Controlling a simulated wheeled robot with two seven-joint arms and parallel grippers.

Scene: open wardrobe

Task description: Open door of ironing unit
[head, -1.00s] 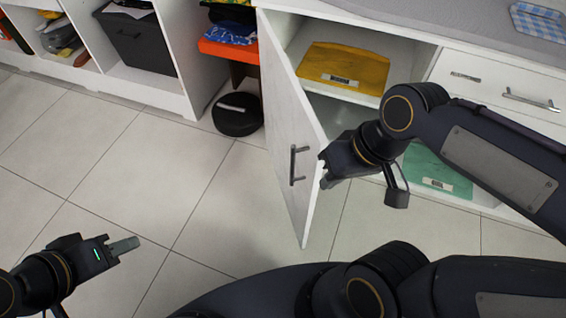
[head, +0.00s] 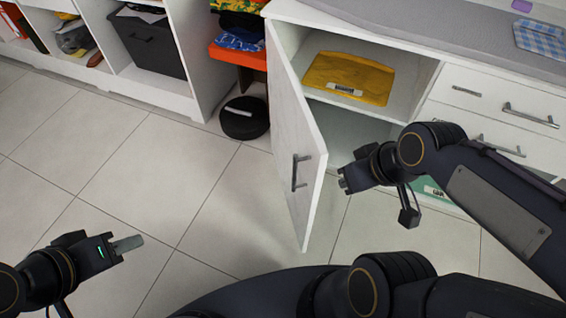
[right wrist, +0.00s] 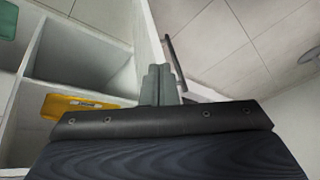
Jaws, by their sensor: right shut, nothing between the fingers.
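The white door (head: 296,140) of the ironing unit stands open, swung out toward me on its left side. Its grey bar handle (head: 297,172) is on the outer face; the handle also shows in the right wrist view (right wrist: 174,58). My right gripper (head: 343,184) is shut and empty, just right of the door's free edge, on the inner side and apart from it. In the right wrist view its fingers (right wrist: 160,84) are together in front of the door edge. My left gripper (head: 128,244) is low at the left over the floor, far from the door; its fingers look closed together.
Drawers (head: 510,110) are at right. A black round object (head: 244,117) is left of the door. The tiled floor is clear at left.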

